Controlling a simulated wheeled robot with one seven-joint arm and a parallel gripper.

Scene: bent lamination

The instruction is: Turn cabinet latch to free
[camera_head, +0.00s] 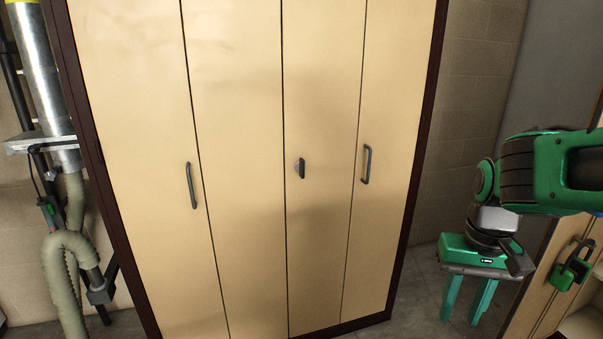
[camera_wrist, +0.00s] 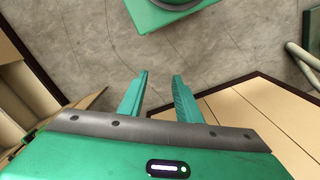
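A tall cream cabinet (camera_head: 235,120) with several narrow door panels and a dark frame stands in the middle of the head view. A small dark latch (camera_head: 301,168) sits upright on the panel right of the centre seam. My gripper (camera_head: 467,300) is to the right of the cabinet, well apart from the latch, with its fingers pointing down. In the wrist view my gripper (camera_wrist: 161,78) has its two green fingers apart with nothing between them. The latch is not visible in the wrist view.
Dark bar handles flank the latch, one on the left (camera_head: 191,186) and one on the right (camera_head: 366,165). A metal duct with hoses (camera_head: 70,240) stands left of the cabinet. Another wooden unit (camera_head: 545,285) is at lower right. Grey floor (camera_wrist: 215,45) lies under my gripper.

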